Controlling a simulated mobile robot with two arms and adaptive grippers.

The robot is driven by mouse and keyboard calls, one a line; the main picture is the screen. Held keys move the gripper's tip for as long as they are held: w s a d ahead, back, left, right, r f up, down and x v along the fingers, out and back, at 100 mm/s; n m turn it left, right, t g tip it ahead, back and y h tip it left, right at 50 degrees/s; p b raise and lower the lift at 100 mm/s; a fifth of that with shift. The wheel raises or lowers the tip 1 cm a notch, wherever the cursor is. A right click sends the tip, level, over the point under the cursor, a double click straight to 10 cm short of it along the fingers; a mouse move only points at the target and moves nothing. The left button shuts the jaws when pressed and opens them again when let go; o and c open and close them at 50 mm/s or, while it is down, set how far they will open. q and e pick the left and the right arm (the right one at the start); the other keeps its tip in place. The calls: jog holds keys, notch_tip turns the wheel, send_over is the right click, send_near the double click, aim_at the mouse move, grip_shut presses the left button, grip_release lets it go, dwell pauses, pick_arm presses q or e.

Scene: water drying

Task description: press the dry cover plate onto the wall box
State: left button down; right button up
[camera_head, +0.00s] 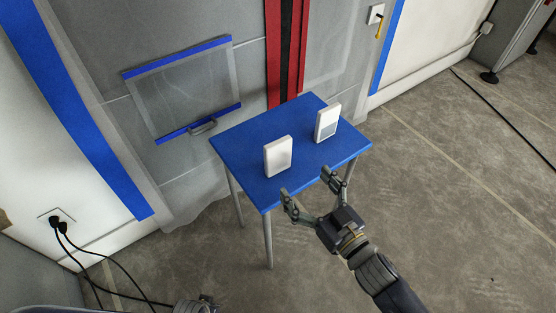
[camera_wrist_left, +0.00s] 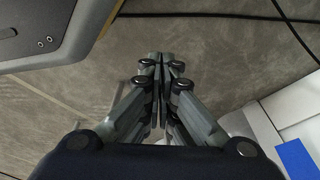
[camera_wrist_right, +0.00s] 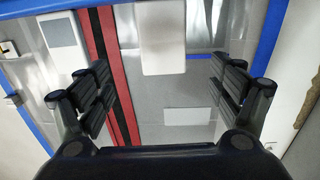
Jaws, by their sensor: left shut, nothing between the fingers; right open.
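Two white cover plates stand upright on the blue table, the near one (camera_head: 278,157) plain and the far one (camera_head: 327,122) with a grey panel on its lower face. Which plate is dry I cannot tell. A white wall box (camera_head: 376,14) with a yellow piece hanging below it is on the wall at the upper right. My right gripper (camera_head: 306,183) is open and empty in front of the table edge, short of the near plate. That plate (camera_wrist_right: 162,38) shows between the fingers in the right wrist view. My left gripper (camera_wrist_left: 162,60) is shut and empty over the floor.
The blue table (camera_head: 232,146) has bare top around both plates. A blue-edged panel with a handle (camera_head: 203,127) is on the wall at left. Black cables (camera_head: 75,262) run from a wall outlet at lower left. Open floor (camera_head: 460,230) lies to the right.

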aim_at(280, 157)
jog(key=x, duration=0.5)
jog(key=shift+w+a, duration=0.15)
jog(key=x, duration=0.5)
jog(key=shift+a+f+b, duration=0.15)
jog(key=shift+b, duration=0.2)
pick_arm(q)
jog(key=shift+w+r, duration=0.4)
jog(key=shift+r, duration=0.2)
jog(key=shift+w+r, duration=0.4)
jog(key=shift+r, duration=0.2)
pick_arm(e)
jog(key=c, duration=1.1)
